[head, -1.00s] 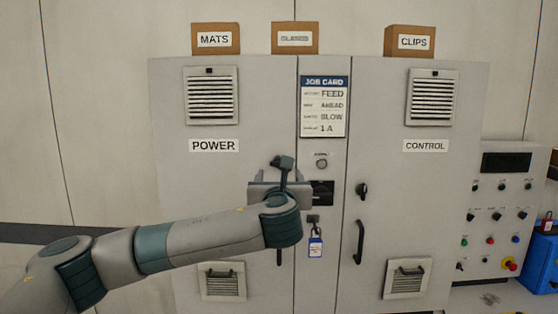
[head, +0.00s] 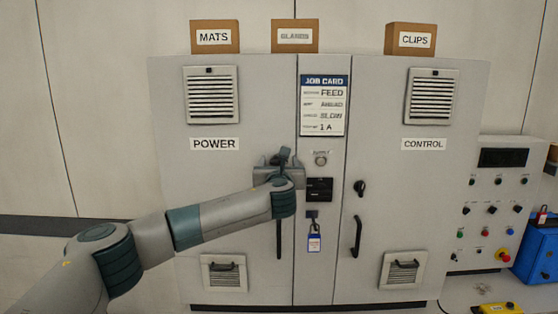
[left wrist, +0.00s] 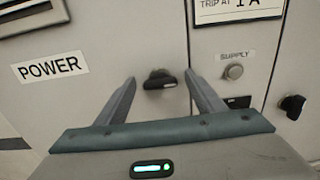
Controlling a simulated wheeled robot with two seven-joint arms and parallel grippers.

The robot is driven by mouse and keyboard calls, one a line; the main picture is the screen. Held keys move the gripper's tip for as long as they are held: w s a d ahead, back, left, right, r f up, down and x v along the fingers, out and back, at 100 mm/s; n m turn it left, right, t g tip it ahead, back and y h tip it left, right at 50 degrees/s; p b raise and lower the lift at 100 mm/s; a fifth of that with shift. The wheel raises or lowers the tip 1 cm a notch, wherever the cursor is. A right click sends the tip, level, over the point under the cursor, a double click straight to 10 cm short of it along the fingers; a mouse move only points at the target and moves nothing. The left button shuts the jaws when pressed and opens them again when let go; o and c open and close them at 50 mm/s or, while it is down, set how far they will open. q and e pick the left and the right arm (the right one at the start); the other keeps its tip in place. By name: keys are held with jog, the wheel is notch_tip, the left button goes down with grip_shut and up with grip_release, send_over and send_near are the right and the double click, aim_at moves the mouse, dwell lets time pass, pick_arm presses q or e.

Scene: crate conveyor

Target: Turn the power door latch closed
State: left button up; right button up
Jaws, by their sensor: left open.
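The power door latch (left wrist: 158,80) is a small black knob on the grey power door (head: 265,110). In the left wrist view its handle lies roughly sideways. My left gripper (left wrist: 160,83) is open, with one finger on each side of the latch in the picture. I cannot tell how far the fingertips are from the door, and no contact is clear. In the head view the left gripper (head: 278,168) covers the latch. My right gripper is not in view.
The control door has its own black latch (head: 360,188) and a handle (head: 356,238). Between the doors are a supply button (head: 320,161), a dark switch (head: 319,190) and a hanging padlock with a tag (head: 314,243). A control panel (head: 490,215) stands at right.

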pick_arm(q)
jog(key=shift+w, duration=0.1)
jog(key=c, duration=1)
jog(key=shift+c, duration=0.2)
